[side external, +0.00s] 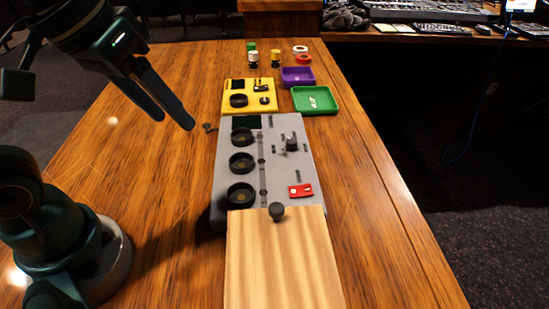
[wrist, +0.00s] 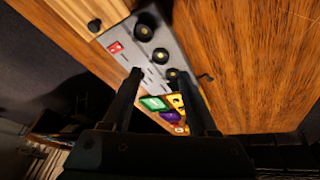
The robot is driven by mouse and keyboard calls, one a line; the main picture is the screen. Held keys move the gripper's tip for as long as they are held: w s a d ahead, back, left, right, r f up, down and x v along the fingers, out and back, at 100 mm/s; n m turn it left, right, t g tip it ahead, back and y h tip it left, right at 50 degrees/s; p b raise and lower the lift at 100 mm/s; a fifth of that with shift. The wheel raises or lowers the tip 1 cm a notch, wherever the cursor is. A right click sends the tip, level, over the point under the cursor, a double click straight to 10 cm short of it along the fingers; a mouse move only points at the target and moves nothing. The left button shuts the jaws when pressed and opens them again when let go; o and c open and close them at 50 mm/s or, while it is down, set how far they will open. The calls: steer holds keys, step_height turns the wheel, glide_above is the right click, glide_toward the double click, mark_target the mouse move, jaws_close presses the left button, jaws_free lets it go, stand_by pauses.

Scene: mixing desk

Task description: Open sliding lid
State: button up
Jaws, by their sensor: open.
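The light wooden lid (side external: 283,265) lies at the near end of the grey panel (side external: 262,190) and runs out of the picture's bottom edge. A dark round knob (side external: 277,211) stands near the lid's far edge. Beyond that edge, the panel's three round sockets and a red switch block (side external: 300,191) show uncovered. In the wrist view the lid (wrist: 60,15) and knob (wrist: 95,25) are at the upper left. My gripper (side external: 175,122) is open and empty, raised to the left of the panel, apart from the lid and knob. Its two fingers (wrist: 160,74) show spread in the wrist view.
A yellow panel (side external: 235,87) sits beyond the grey one. A green tray (side external: 314,100) and purple tray (side external: 298,76) are to its right, with several small coloured pieces behind.

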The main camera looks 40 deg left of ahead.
steer(key=w+d+g, duration=0.3)
steer(key=w+d, duration=0.2)
steer(key=d, duration=0.2)
steer(key=m+g, duration=0.2)
glide_above(276, 208)
steer(key=f, duration=0.5)
steer(key=shift+w+a+f, duration=0.15)
steer(key=shift+w+f, duration=0.1)
steer(key=shift+f, duration=0.1)
steer(key=shift+s+f, duration=0.2)
steer(key=shift+f, duration=2.5)
jaws_close()
